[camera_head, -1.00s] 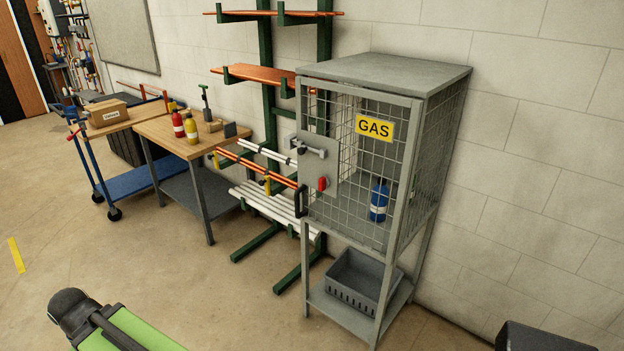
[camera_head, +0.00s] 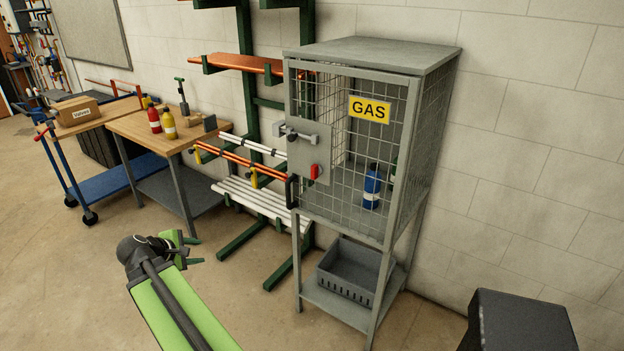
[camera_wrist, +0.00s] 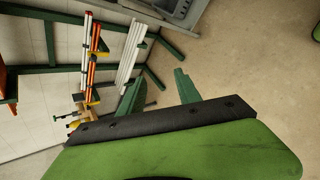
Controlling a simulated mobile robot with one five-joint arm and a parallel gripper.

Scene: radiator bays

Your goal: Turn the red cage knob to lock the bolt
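The gas cage (camera_head: 375,58) is a grey mesh cabinet on legs with a yellow GAS sign. The red knob (camera_head: 314,171) sits on the plate (camera_head: 316,146) at the left of its front, its handle roughly upright. Above it is the grey bolt (camera_head: 297,136) with a dark knob; how far it is thrown I cannot tell. My gripper (camera_head: 198,251) is open and empty, low and left of the cage, well apart from the red knob. Its two green fingers are spread in the wrist view (camera_wrist: 160,82), where the red knob does not show.
A blue bottle (camera_head: 371,187) stands inside the cage, and a grey crate (camera_head: 348,272) on its lower shelf. A rack of pipes (camera_head: 246,100) stands left of the cage. A workbench (camera_head: 150,130) is farther left. A dark box (camera_head: 522,318) is at lower right. Floor in front is open.

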